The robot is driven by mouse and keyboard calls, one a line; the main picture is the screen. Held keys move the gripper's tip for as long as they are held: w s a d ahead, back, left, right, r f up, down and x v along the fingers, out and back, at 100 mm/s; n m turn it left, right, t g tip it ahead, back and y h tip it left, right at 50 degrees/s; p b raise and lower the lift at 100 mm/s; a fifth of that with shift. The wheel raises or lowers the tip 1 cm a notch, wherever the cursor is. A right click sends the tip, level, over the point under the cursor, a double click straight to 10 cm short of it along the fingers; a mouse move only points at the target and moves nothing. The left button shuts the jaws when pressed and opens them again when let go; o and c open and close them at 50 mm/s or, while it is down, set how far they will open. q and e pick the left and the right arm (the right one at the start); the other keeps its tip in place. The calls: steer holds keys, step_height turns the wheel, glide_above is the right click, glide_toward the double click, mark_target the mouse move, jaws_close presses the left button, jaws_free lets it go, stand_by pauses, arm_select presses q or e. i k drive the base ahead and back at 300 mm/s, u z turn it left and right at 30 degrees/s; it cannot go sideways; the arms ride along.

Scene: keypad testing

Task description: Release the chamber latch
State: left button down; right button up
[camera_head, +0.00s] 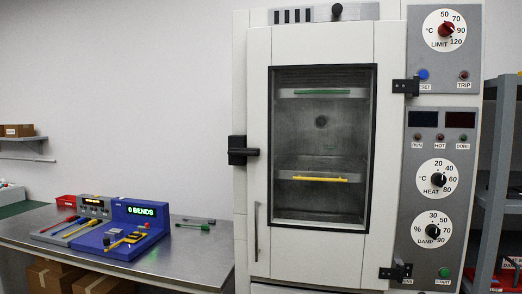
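The test chamber (258,120) is a tall white cabinet at the right of the view. Its door (260,90) looks closed and has a dark-framed window (321,140). The chamber latch (237,150) is a black block on the left edge of the door. A short lever (252,152) on it points right across the door's edge. A slim vertical handle (256,232) sits lower on the door. Neither of my grippers is in view, and nothing touches the latch.
A metal table (190,258) stands to the left, carrying a blue bend tester (135,225) reading "0 BENDS" and several tools. Black hinges (405,86) and a panel of dials (437,180) lie right of the door. A grey shelf rack (497,150) stands at the far right.

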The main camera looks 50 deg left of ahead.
mark_target(233, 151)
steer(key=u, duration=0.3)
steer(key=i, duration=0.85)
steer(key=u, duration=0.85)
